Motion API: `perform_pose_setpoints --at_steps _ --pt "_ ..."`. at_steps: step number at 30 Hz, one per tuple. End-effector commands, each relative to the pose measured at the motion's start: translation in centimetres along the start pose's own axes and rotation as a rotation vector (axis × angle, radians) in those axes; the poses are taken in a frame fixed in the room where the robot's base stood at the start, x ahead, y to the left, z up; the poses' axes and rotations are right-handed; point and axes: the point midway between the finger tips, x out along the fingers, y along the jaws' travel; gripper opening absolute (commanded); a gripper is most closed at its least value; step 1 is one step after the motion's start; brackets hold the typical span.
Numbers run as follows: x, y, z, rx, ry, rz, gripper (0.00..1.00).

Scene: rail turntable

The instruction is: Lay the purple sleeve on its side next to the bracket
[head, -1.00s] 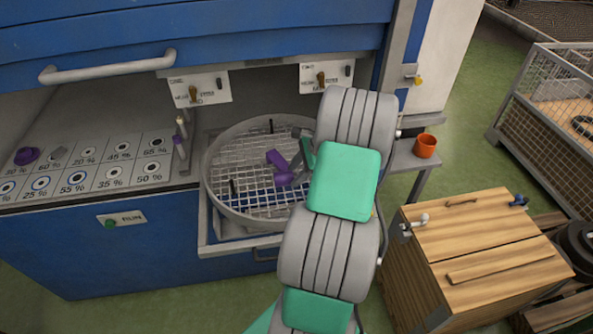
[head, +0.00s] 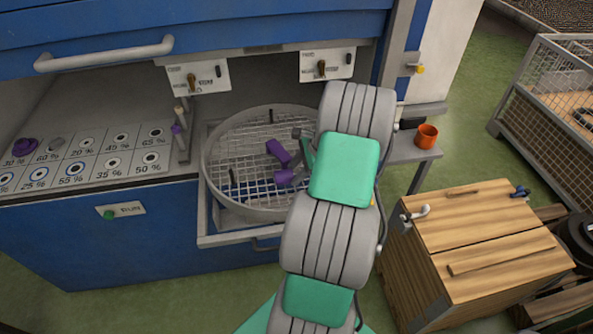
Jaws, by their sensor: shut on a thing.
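A round grey mesh basket (head: 212,178) sits in the blue machine's opening. Inside it, a dark purple sleeve (head: 278,151) shows tilted over the mesh. A second, lighter purple piece (head: 285,178) shows just below it, with a grey part on its right. I cannot tell whether this is the bracket or part of the held thing. My gripper (head: 299,162) is at the basket's right side, largely hidden behind my grey and green arm. It is shut on the purple sleeve, though the contact is hard to see. I cannot tell whether the sleeve touches the mesh.
Dark posts (head: 232,176) stand in the basket. A marked shelf (head: 110,170) with small parts is at left. An orange cup (head: 427,136) stands on a side shelf at right. A wooden box (head: 480,235) and a wire cage (head: 560,105) are farther right.

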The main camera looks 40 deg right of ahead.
Motion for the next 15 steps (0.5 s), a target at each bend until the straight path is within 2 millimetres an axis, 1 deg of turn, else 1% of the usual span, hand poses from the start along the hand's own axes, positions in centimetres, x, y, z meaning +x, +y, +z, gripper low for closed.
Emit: perform_pose_setpoints --at_steps 3,4,12,13,15 --pt "0.16 0.00 -0.08 -0.001 0.000 -0.001 0.00" --pt "0.13 -0.01 -0.07 -0.001 0.000 -0.001 0.44" --pt "0.13 0.00 -0.06 -0.001 0.000 -0.001 0.66" --pt "0.13 0.00 -0.06 -0.001 0.000 -0.001 0.68" --pt "0.13 0.00 -0.06 -0.001 0.000 -0.001 0.68"
